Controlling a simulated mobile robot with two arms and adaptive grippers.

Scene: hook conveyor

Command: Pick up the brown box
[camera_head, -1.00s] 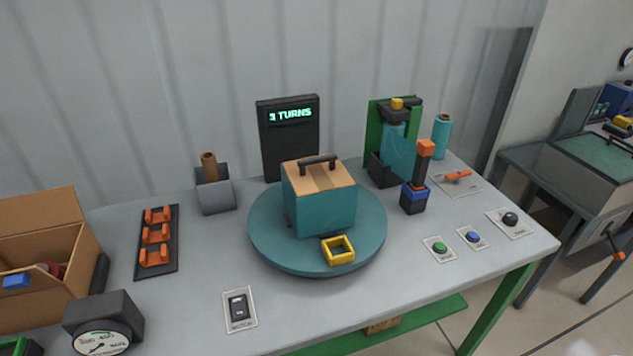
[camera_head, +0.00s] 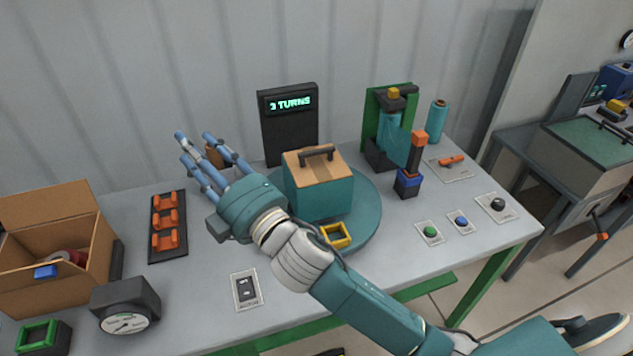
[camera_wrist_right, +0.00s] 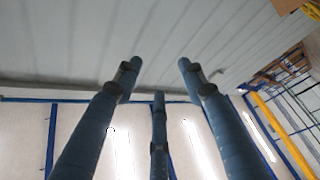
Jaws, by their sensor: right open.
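A box with a brown top and a dark handle (camera_head: 318,168) sits on the teal turntable (camera_head: 368,215); its sides are covered in teal. An open brown cardboard box (camera_head: 85,262) stands at the left end of the table, with a red roll and a blue piece inside. My right gripper (camera_head: 194,146) is open and empty, left of the turntable box and above the table, its fingers pointing up and left. Its hand hides the turntable's left part. In the right wrist view, the spread fingers (camera_wrist_right: 157,85) have nothing between them. My left gripper is not in view.
A black display (camera_head: 290,125) reading "3 TURNS" stands behind the turntable. A yellow square frame (camera_head: 335,235) lies on the turntable's front. An orange-hooked rack (camera_head: 167,228) and a gauge (camera_head: 125,305) lie left; buttons and a wrapping stand (camera_head: 372,125) are right.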

